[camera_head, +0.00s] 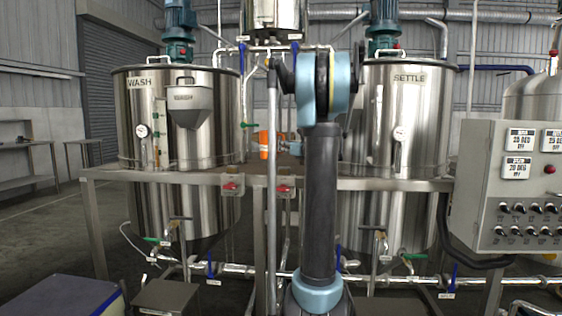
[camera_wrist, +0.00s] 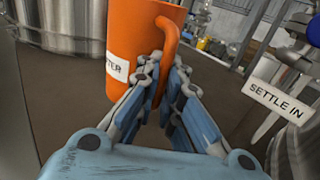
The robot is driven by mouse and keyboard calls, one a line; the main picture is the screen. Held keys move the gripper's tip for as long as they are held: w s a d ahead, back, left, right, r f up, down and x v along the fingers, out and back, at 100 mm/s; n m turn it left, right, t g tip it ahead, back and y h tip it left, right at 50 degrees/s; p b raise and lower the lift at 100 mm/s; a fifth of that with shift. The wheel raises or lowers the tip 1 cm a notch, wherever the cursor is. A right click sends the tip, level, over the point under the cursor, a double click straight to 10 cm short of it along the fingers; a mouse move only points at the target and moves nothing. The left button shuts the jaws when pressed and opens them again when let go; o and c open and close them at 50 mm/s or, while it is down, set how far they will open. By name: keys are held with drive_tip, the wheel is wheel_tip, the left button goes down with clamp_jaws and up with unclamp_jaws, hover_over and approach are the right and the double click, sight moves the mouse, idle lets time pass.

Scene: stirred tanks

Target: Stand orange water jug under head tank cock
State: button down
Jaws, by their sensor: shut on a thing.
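The orange water jug (camera_head: 264,143) is between the WASH and SETTLE tanks, near the brown deck (camera_head: 289,158). In the wrist view the jug (camera_wrist: 130,35) has its handle towards me and a white label ending in "TER". My gripper (camera_wrist: 160,78) is shut on the jug's handle; in the head view it (camera_head: 280,137) shows just right of the jug, partly behind my arm. The jug looks upright; I cannot tell whether its base touches the deck. The steel head tank (camera_head: 278,14) is above, with pipes below it. A green-handled cock (camera_head: 249,125) is just left of the jug.
The WASH tank (camera_head: 142,110) stands left and the SETTLE tank (camera_head: 420,115) right, closely flanking my arm. A steel frame rail (camera_head: 215,178) runs in front. A SETTLE IN tag (camera_wrist: 278,101) and pipework are close on the right in the wrist view.

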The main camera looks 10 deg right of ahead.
drive_tip(key=shift+f, duration=2.3)
drive_tip(key=shift+f, duration=0.1)
drive_tip(key=c, duration=1.8)
unclamp_jaws()
drive_tip(key=shift+o, duration=0.2)
drive_tip(key=v, duration=1.2)
drive_tip(key=shift+r, duration=0.25)
